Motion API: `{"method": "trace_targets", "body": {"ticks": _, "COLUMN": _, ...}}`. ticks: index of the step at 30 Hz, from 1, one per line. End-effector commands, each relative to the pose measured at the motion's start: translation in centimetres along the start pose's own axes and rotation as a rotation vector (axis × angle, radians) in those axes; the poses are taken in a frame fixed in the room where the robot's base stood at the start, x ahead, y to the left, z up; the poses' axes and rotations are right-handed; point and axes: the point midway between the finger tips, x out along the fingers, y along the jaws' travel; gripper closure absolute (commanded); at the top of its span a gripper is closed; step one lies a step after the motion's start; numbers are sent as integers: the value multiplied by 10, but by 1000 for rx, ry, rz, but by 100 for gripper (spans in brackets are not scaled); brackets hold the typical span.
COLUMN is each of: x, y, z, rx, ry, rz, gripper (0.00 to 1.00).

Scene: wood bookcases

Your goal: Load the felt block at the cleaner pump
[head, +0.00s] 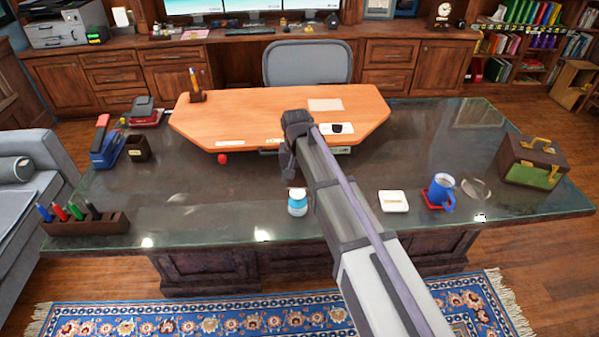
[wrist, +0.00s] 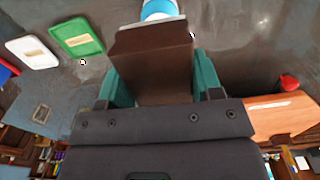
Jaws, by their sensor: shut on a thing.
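My gripper (wrist: 163,82) is shut on a dark brown block with a lighter grey edge, the felt block (wrist: 152,60). Its teal fingers press on the block's two sides. In the head view my gripper (head: 290,165) hangs over the desk, left of my arm, and the block cannot be made out there. The cleaner pump (head: 297,202), a small blue and white bottle, stands upright near the desk's front edge. Its blue and white part (wrist: 160,9) also shows just beyond the block in the wrist view. Whether block and pump touch cannot be told.
A white tray (head: 393,201) and a blue mug (head: 443,192) stand right of my arm. A green tray (wrist: 77,37) shows in the wrist view. A red ball (head: 222,158) lies by the raised wooden top (head: 230,118). A pen rack (head: 85,222) stands front left.

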Motion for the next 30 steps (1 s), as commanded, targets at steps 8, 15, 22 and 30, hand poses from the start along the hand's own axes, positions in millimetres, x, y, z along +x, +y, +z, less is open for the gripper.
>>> {"method": "trace_targets", "body": {"ticks": 8, "x": 39, "y": 0, "z": 0, "rx": 1, "ry": 0, "rz": 0, "gripper": 60}}
{"method": "trace_targets", "body": {"ticks": 15, "x": 58, "y": 0, "z": 0, "rx": 1, "ry": 0, "rz": 0, "gripper": 60}}
{"method": "trace_targets", "body": {"ticks": 22, "x": 56, "y": 0, "z": 0, "rx": 1, "ry": 0, "rz": 0, "gripper": 60}}
{"method": "trace_targets", "body": {"ticks": 30, "x": 56, "y": 0, "z": 0, "rx": 1, "ry": 0, "rz": 0, "gripper": 60}}
